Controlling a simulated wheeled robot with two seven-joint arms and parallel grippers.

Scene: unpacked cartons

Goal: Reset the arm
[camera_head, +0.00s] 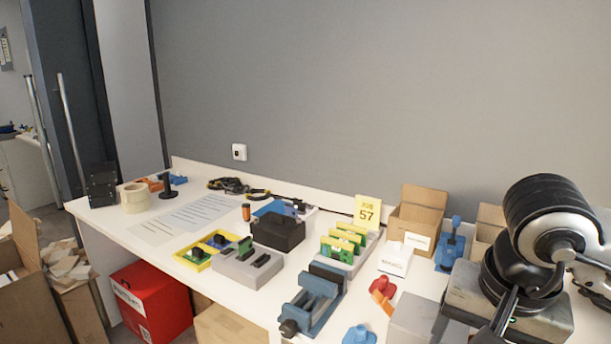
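The black and silver links of my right arm fill the right edge of the head view. They are folded up close to the camera, over the right end of the white table (133,231). I can make out no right gripper fingers there. My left arm and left gripper are not in the picture.
On the table stand a black case (278,231), a yellow tray (193,262), a grey slotted block (247,266), a blue vise (312,302), a yellow sign (367,212) and an open carton (418,211). A red box (150,300) stands below. My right arm hides the table's right end.

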